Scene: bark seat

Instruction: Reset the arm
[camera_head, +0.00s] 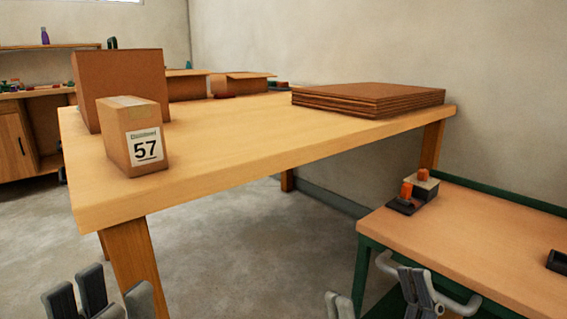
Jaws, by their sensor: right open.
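My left gripper (98,300) is at the bottom left, in front of the big table's leg. Its grey finger parts show, but its lower part is cut off by the picture edge, and I cannot tell how far it is open. My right gripper (385,295) is at the bottom right, by the front left corner of the low green-framed table. Its fingers are apart and nothing shows between them. Both grippers are below the height of the big tabletop.
A wooden table (250,150) bears a small box labelled 57 (133,137), a larger carton (120,75) and stacked flat cardboard (365,98). A low green-framed table (470,235) with small orange-topped items (412,190) is at right. Grey floor (240,255) lies open between.

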